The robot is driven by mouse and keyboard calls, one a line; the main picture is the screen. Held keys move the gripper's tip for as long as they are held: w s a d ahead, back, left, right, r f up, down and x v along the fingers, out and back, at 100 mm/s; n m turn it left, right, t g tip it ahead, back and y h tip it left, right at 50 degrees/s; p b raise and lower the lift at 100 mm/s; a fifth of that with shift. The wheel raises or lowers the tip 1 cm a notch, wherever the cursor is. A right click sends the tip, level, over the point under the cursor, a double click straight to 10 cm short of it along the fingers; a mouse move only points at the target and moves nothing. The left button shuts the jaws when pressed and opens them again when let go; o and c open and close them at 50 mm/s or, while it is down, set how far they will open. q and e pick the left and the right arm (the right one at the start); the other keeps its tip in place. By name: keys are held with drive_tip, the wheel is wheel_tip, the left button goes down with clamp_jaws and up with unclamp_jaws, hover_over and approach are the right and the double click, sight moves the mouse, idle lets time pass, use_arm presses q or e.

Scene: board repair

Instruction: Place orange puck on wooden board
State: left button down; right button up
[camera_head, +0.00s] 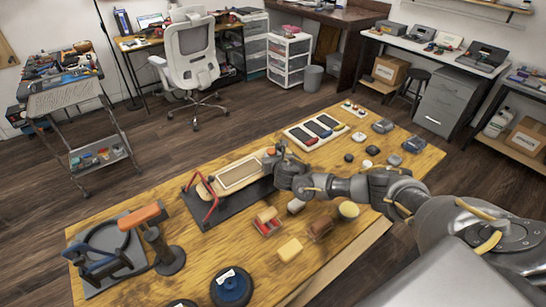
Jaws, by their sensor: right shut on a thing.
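The wooden board (209,188) is long and pale and lies on a dark stand with red clamps on the worktable. A framed rectangle lies on its middle. My right gripper (273,156) reaches in from the right to the board's right end. It is shut on the small orange puck (271,150), which is largely hidden by the fingers. The puck is at or just above the board's end; I cannot tell whether they touch. My left gripper is not in view.
On the table, a tray of dark panels (315,131) lies behind my arm. A red box (266,222), a yellow block (290,249) and a brown block (320,228) lie in front. An orange-topped tool (143,215) stands left; a blue disc (231,288) lies at the front.

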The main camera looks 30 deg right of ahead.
drive_tip(key=shift+f, duration=0.25)
drive_tip(key=o, duration=1)
drive_tip(key=shift+c, duration=0.2)
drive_tip(key=shift+r, duration=0.15)
drive_tip(key=shift+r, duration=0.25)
drive_tip(key=v, duration=1.2)
